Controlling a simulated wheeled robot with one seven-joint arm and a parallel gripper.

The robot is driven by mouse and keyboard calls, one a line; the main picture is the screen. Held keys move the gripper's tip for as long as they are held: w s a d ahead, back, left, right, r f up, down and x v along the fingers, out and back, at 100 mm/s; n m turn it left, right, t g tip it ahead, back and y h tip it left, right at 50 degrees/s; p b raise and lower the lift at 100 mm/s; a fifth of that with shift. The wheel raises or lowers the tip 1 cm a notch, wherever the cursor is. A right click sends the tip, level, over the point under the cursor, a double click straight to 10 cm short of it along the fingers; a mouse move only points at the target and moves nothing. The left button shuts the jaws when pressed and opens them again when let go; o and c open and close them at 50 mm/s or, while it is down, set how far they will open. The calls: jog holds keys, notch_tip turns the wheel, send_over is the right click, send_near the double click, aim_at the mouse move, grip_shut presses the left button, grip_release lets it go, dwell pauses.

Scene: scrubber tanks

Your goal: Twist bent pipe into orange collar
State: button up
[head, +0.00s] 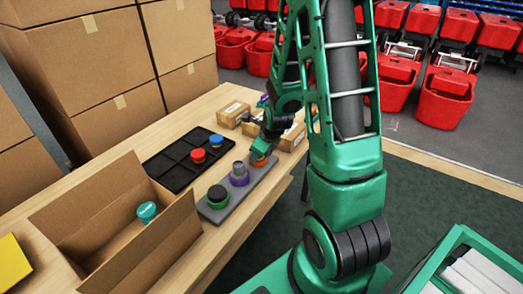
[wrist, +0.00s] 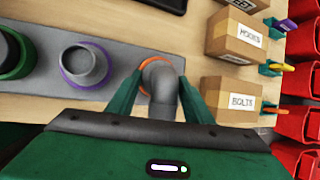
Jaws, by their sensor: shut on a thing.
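My gripper (wrist: 164,108) is shut on the grey bent pipe (wrist: 162,82), with one green finger on each side of it. The pipe's end is at the orange collar (wrist: 143,65), which shows only as an arc behind the pipe and fingers. I cannot tell how deep the pipe sits in it. In the head view the orange collar (head: 264,160) is at the far end of the grey base plate (head: 240,192), under my gripper (head: 264,146).
The plate also bears a purple collar with a grey pipe (head: 239,174) and a green collar (head: 217,195). A black tray (head: 185,162) with red and blue caps and an open carton (head: 120,225) with a teal part are nearby. Small boxes (wrist: 237,35) labelled "HOOKS" and "BOLTS" (wrist: 231,99) stand close right.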

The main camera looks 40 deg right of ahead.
jog(key=shift+a+f, duration=0.15)
jog(key=shift+a, duration=0.05)
jog(key=o, duration=1.4)
jog(key=shift+c, duration=0.2)
jog(key=shift+a, duration=0.1)
jog(key=shift+w+a, duration=0.1)
jog(key=c, duration=0.4)
jog(key=shift+o, duration=0.2)
